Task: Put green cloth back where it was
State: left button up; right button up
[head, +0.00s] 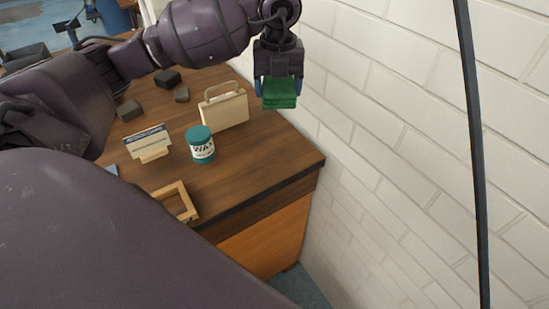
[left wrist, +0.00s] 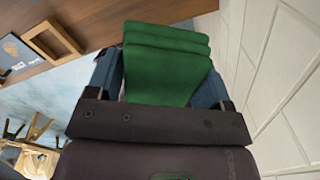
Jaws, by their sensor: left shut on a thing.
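The green cloth (head: 280,93) is a folded stack, held in the air near the white brick wall, beyond the table's right edge in the head view. My left gripper (head: 279,86) is shut on it, with a blue finger at each side. In the left wrist view, the green cloth (left wrist: 165,65) fills the space between the fingers of my left gripper (left wrist: 165,85). The wooden table (head: 270,165) is below and to the left of the cloth. My right gripper is not in view.
On the table are a teal-lidded wax jar (head: 201,147), a cream box with a handle (head: 225,109), a small sign on a stand (head: 148,143), a wooden frame (head: 178,203) and several dark blocks (head: 168,78). The brick wall (head: 400,130) borders the table's right side. The table's right corner is bare.

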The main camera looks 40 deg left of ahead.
pick_arm(q)
jog(key=n, duration=0.2)
jog(key=a+n, duration=0.1)
jog(key=n, duration=0.2)
jog(key=shift+w+a, duration=0.1)
jog(key=shift+a, duration=0.1)
jog(key=shift+n+b, duration=0.3)
jog(key=shift+f, duration=0.3)
send_over(273, 156)
notch_tip(273, 156, down, 13)
jog(key=shift+r, duration=0.15)
jog(key=shift+f, duration=0.7)
notch_tip(273, 156, down, 5)
jog(key=shift+r+b, duration=0.15)
jog(key=shift+b, duration=0.25)
jog(key=shift+f, duration=0.3)
jog(key=shift+f, duration=0.1)
